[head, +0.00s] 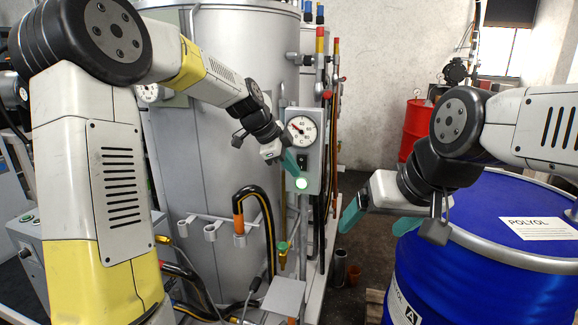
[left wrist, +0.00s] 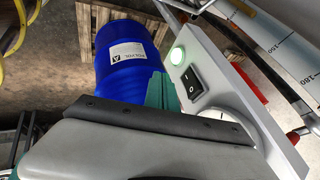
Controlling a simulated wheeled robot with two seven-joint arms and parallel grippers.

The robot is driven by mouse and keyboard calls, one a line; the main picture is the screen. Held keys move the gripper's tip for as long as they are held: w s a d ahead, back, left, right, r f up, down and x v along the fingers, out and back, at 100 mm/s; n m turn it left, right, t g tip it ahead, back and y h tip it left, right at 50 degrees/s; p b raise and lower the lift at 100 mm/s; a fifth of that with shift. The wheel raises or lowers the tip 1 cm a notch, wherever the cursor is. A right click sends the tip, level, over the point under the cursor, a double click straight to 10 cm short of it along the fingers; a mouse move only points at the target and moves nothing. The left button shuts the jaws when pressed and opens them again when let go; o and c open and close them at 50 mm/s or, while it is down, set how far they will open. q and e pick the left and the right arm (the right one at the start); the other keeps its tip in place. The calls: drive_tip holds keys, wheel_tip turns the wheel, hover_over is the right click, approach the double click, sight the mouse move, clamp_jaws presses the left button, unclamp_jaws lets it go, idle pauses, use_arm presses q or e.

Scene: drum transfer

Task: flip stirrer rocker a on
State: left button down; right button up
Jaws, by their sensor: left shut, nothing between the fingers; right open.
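A grey control box (head: 314,150) stands on a post in front of the silver tank. It carries a round gauge (head: 299,130), a black rocker switch (head: 302,161) below it and a lit green lamp (head: 301,184) under that. The left wrist view shows the rocker (left wrist: 192,82) between the lit lamp (left wrist: 177,56) and the gauge (left wrist: 212,114); no label is readable. My left gripper (head: 291,163) is shut and empty, its teal fingertips just left of the rocker; contact cannot be told. My right gripper (head: 379,220) is open and empty, in front of the blue drum.
A blue polyol drum (head: 480,255) stands at the right, close to my right gripper. A red drum (head: 415,125) is behind it. The silver tank (head: 218,150), hoses and pipes crowd the left and middle. Some dark floor (head: 370,225) is free between box and blue drum.

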use_arm(q)
drive_tip(key=s+a+r, duration=0.5)
drive_tip(key=r, duration=0.1)
drive_tip(key=shift+s+r, duration=0.15)
drive_tip(key=shift+r, duration=0.15)
drive_tip(key=shift+a, duration=0.1)
drive_tip(key=s+a+f+n+t+y, duration=0.1)
drive_tip(key=s+a+n, duration=0.3)
drive_tip(key=s+n, duration=0.5)
drive_tip(key=s+a+f+n+t+y, duration=0.1)
drive_tip(key=s+a+f+n+y, duration=0.1)
drive_tip(key=s+n, duration=0.8)
drive_tip(key=s+a+f, duration=0.1)
drive_tip(key=s+a, duration=0.1)
drive_tip(key=s, duration=0.3)
drive_tip(key=shift+s+a, duration=0.25)
drive_tip(key=shift+a, duration=0.15)
